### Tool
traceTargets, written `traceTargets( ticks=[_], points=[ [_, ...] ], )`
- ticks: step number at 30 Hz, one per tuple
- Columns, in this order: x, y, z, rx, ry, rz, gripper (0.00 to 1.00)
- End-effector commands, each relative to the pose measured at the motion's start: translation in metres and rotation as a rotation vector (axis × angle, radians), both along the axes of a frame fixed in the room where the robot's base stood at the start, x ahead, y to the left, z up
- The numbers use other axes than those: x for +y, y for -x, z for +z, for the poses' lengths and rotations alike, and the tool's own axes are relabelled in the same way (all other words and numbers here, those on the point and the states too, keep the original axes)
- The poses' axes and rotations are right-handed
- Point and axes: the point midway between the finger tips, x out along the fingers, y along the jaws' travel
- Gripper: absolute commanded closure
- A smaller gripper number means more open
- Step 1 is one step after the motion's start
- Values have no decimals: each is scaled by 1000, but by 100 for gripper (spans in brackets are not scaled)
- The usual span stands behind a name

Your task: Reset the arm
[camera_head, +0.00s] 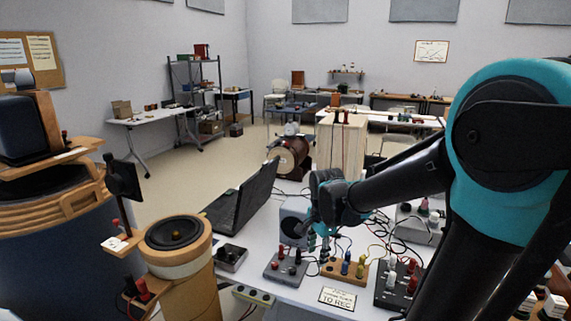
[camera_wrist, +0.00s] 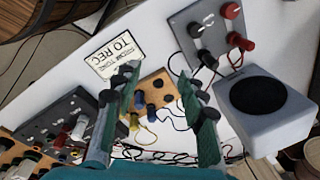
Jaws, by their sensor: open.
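My gripper (camera_head: 318,242) hangs over the white table (camera_head: 305,293), below my bent teal and black arm at the right of the head view. In the wrist view my gripper (camera_wrist: 158,75) has its two fingers well apart, with nothing held between them. A wooden terminal block (camera_wrist: 155,90) with blue and yellow posts shows below and between the fingers. It also shows in the head view (camera_head: 333,270). The height of the fingertips above the block is hard to tell.
A grey box (camera_head: 283,268) with red and black posts, a dark terminal box (camera_head: 382,296), a small grey speaker (camera_head: 291,225), a laptop (camera_head: 246,198) and a "TO REC" card (camera_head: 338,299) surround my gripper. Loose wires cross the table. A round wooden speaker (camera_head: 178,258) stands left.

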Motion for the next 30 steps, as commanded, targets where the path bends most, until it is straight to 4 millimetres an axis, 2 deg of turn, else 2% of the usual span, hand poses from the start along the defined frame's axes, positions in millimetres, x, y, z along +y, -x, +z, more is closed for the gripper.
traceTargets(
  ticks=[1, 6, 15, 21, 30],
  points=[
    [-12, 10, -6, -24, 10, 84, 58],
    [-44, 37, -25, -107, 71, 410, 58],
    [-84, 83, -56, -214, 233, 909, 58],
    [-93, 96, -65, -236, 294, 1058, 58],
    [-93, 97, -65, -237, 298, 1069, 58]
  ],
)
